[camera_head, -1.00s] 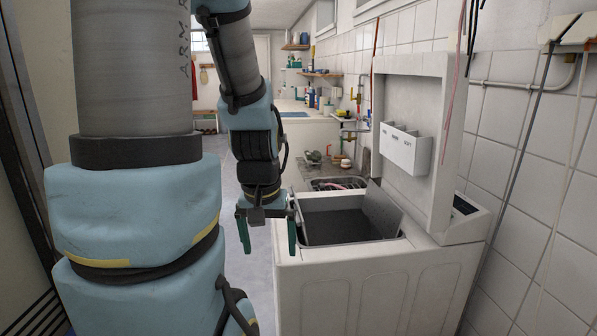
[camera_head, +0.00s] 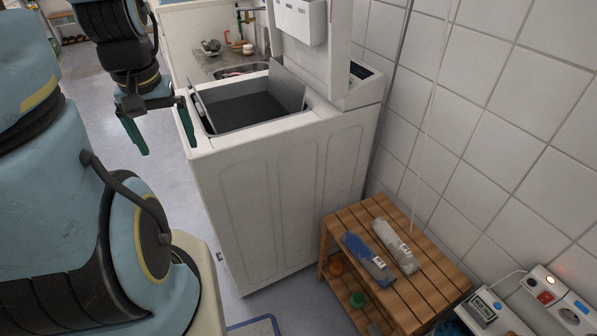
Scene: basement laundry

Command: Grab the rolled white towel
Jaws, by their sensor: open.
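A pale grey-white rolled bundle (camera_head: 397,246), which looks like the rolled white towel, lies on the slatted wooden stool (camera_head: 432,283) at the lower right. A blue and grey rolled bundle (camera_head: 368,257) lies close beside it on the left. My gripper (camera_head: 166,142) is at the upper left, with its two green fingers apart and pointing down. It is empty and beside the left front corner of the washing machine, well away from the stool.
The white top-loading washing machine (camera_head: 283,180) has its lid up and stands between my gripper and the stool. An orange item (camera_head: 336,268) and a green item (camera_head: 357,299) sit on the stool's lower shelf. White boxes with sockets (camera_head: 550,300) are at the lower right. A tiled wall rises behind.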

